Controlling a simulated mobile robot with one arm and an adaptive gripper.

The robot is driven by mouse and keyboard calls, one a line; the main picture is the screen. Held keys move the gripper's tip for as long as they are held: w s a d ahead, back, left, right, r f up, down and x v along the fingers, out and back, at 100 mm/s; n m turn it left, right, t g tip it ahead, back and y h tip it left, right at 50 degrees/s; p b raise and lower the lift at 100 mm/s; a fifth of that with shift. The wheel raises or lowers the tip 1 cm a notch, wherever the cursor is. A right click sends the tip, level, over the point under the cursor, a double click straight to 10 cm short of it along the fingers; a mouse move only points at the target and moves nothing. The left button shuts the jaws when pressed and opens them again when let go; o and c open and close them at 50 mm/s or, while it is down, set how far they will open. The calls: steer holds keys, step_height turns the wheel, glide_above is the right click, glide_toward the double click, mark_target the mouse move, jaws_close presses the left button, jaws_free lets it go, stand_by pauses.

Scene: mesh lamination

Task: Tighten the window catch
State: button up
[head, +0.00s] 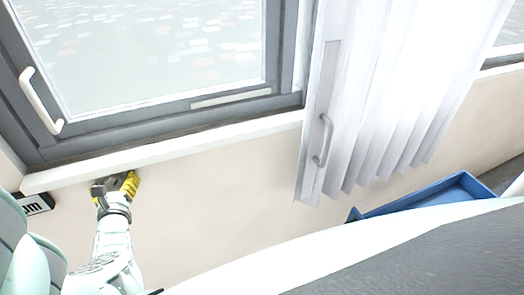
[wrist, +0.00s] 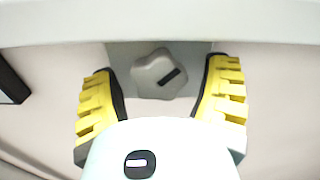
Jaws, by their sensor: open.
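A pale grey star-shaped knob (wrist: 150,78) with a dark bar mark on its face shows in the wrist view. It seems to be the window catch, and it sits on a grey plate below a pale ledge. My gripper (head: 115,184) is just under the window sill at the left in the head view. In the wrist view its two yellow fingers are open, one on each side of the knob. Gaps show between the fingers and the knob, so they do not grip it. In the head view I cannot make out the knob behind my gripper.
The white sill (head: 160,152) runs above my gripper, under a grey-framed window (head: 150,120) with a white handle (head: 40,102). A small black-and-white box (head: 36,203) is at the left. A white curtain panel (head: 385,100) hangs at the right, above a blue tray (head: 425,199).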

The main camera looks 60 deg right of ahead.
steer(key=c, duration=1.2)
steer(key=shift+f+m, duration=0.1)
steer(key=shift+m, duration=0.2)
steer(key=shift+f+m+b, duration=0.15)
steer(key=shift+m+b, duration=0.9)
steer(key=shift+m, duration=0.15)
steer(key=shift+a+m+b, duration=0.15)
steer(key=shift+m+b, duration=1)
steer(key=shift+m, duration=0.25)
